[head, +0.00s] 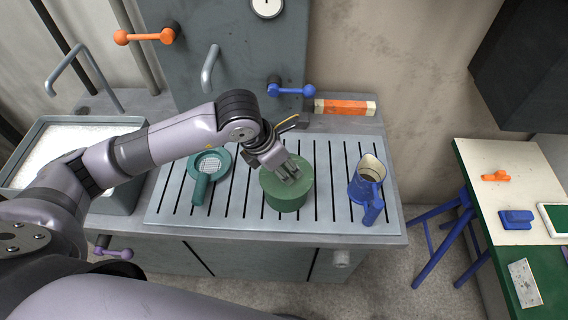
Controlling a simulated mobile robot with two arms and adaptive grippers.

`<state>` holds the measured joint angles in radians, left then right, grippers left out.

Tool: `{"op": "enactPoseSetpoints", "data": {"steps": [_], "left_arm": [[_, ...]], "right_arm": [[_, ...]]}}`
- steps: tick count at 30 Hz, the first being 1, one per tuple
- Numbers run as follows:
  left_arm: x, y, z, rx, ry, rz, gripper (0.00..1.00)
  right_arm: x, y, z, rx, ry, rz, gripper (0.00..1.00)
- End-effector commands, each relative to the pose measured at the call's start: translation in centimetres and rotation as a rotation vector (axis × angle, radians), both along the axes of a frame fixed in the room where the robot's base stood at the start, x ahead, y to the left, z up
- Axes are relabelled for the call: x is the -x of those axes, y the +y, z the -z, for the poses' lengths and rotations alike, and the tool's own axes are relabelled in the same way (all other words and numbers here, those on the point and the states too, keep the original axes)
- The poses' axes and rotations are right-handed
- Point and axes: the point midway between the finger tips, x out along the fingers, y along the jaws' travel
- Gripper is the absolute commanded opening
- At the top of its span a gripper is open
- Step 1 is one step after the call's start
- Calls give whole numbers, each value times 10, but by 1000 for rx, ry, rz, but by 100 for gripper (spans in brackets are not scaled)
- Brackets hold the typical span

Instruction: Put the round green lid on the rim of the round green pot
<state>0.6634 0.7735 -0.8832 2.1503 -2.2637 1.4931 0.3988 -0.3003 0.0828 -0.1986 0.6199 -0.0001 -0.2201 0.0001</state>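The round green pot (286,203) stands on the slatted grey drainboard near its middle. A flat round green top, which looks like the lid (272,182), covers the pot's opening. It looks level and lined up with the pot's wall, but I cannot tell if it fully touches the rim. My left gripper (289,174) reaches in from the left, with its fingers pointing down at the middle of the green top. The fingers are close together. Any knob between them is hidden, so I cannot tell if they hold it. My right gripper is not in view.
A teal strainer (201,187) lies left of the pot, and a blue jug (362,189) stands to its right. An orange and white box (345,107) lies behind. A sink (128,201) is at left. A table (505,180) with small items is at right.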

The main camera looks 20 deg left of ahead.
Motion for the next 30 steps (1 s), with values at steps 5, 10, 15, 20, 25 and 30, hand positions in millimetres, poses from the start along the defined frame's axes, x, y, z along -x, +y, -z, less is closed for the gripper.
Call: {"op": "enactPoseSetpoints", "data": {"steps": [5,10,15,20,25,30], "left_arm": [[0,0,0,0,0,0,45],[0,0,0,0,0,0,45],[1,1,-7,1,-3,0,45],[10,8,-33,-1,-7,1,45],[20,17,-69,0,-7,0,45],[30,24,-97,0,-5,-1,45]], "right_arm": [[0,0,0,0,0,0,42],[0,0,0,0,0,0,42],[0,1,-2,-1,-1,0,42],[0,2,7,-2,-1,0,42],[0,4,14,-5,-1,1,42],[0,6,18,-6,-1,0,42]]}}
